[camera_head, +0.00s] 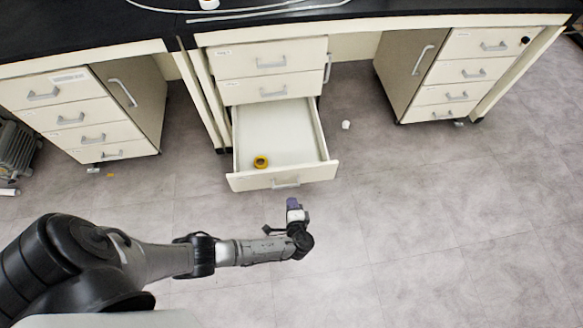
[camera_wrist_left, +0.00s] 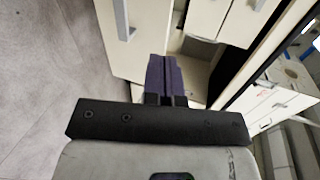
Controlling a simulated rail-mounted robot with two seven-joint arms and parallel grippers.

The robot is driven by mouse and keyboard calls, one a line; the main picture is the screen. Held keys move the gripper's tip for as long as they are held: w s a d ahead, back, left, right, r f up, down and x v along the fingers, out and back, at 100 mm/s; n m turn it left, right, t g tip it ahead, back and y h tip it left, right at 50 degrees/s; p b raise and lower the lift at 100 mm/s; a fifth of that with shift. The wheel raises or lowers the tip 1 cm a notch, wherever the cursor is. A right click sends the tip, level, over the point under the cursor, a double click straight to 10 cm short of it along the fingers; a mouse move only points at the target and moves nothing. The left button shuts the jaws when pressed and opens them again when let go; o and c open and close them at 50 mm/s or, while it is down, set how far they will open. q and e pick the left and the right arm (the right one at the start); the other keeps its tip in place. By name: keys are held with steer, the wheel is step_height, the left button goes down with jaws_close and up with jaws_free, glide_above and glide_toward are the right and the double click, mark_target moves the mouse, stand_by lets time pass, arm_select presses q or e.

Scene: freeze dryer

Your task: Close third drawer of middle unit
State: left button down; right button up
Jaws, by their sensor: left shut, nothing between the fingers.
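The third drawer (camera_head: 283,177) of the middle unit (camera_head: 268,55) is pulled out toward me, below two closed drawers. A yellow ring (camera_head: 261,162) lies inside it near its front. My left gripper (camera_head: 293,203) is shut and empty, just in front of the drawer front, near its handle; a small gap seems to show between them. In the left wrist view the purple fingers (camera_wrist_left: 165,75) are together, with a cream front and a grey handle (camera_wrist_left: 123,20) beyond them. My right gripper is not in view.
A left drawer unit (camera_head: 75,115) and a right drawer unit (camera_head: 460,75) stand under the black worktop (camera_head: 90,25), their drawers closed. A small white object (camera_head: 346,125) lies on the floor right of the open drawer. The floor in front is clear.

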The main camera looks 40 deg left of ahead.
arm_select(q)
steer(key=n+b, duration=0.1)
steer(key=b, duration=0.5)
glide_toward(287, 172)
steer(key=x, duration=0.4)
steer(key=shift+w+f, duration=0.1)
steer(key=shift+f, duration=0.3)
steer(key=shift+w+a, duration=0.5)
steer(key=shift+a, duration=0.3)
steer(key=shift+w+a+r+b, duration=0.15)
steer(key=shift+w+a+b, duration=0.15)
steer(key=shift+w+a, duration=0.15)
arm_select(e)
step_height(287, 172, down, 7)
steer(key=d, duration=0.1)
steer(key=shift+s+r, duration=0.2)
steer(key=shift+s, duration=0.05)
arm_select(q)
steer(key=shift+s+d, duration=0.1)
steer(key=shift+s, duration=0.05)
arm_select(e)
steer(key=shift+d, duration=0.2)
